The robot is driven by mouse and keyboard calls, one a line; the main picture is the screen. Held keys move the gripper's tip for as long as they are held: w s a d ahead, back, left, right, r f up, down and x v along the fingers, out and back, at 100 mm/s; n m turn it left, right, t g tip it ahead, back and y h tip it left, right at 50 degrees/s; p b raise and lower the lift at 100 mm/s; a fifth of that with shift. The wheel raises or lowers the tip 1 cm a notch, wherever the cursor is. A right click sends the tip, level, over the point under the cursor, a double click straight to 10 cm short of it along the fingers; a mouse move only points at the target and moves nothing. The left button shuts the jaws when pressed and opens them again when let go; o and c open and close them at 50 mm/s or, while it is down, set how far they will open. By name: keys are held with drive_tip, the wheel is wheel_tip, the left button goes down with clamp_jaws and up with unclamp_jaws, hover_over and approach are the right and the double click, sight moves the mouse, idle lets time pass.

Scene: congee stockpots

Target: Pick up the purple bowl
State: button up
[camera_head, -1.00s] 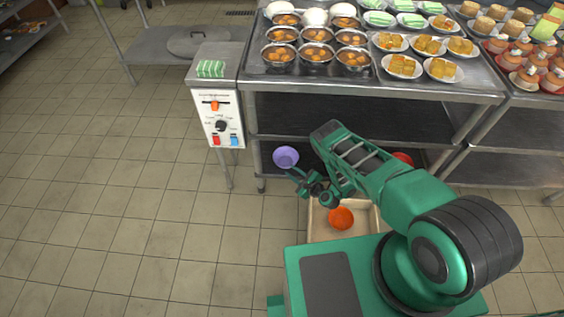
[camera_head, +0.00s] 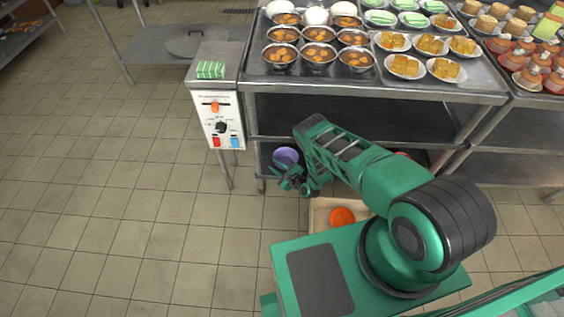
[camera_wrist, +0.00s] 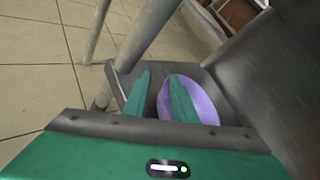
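The purple bowl (camera_head: 286,155) sits at the front left of the lower shelf under the steel table. My gripper (camera_head: 282,177) is right in front of it and slightly below it in the head view. In the wrist view the purple bowl (camera_wrist: 204,102) is at the centre right, partly hidden by a finger. My gripper (camera_wrist: 160,75) is open there, with a gap between its green fingers. The right finger overlaps the bowl's left part and the left finger is left of it. I cannot tell whether either finger touches the bowl.
The steel table (camera_head: 375,92) carries several bowls and plates of food above the shelf. A control box (camera_head: 218,120) and a table leg (camera_head: 261,180) stand close by on the left. A crate (camera_head: 320,212) with an orange-red object (camera_head: 342,217) is beside my base. Floor at left is clear.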

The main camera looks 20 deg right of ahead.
drive_tip(key=shift+d, duration=0.55)
drive_tip(key=shift+c, duration=0.9)
drive_tip(key=shift+d, duration=0.2)
clamp_jaws()
drive_tip(key=shift+d+h, duration=0.1)
drive_tip(key=shift+h, duration=0.2)
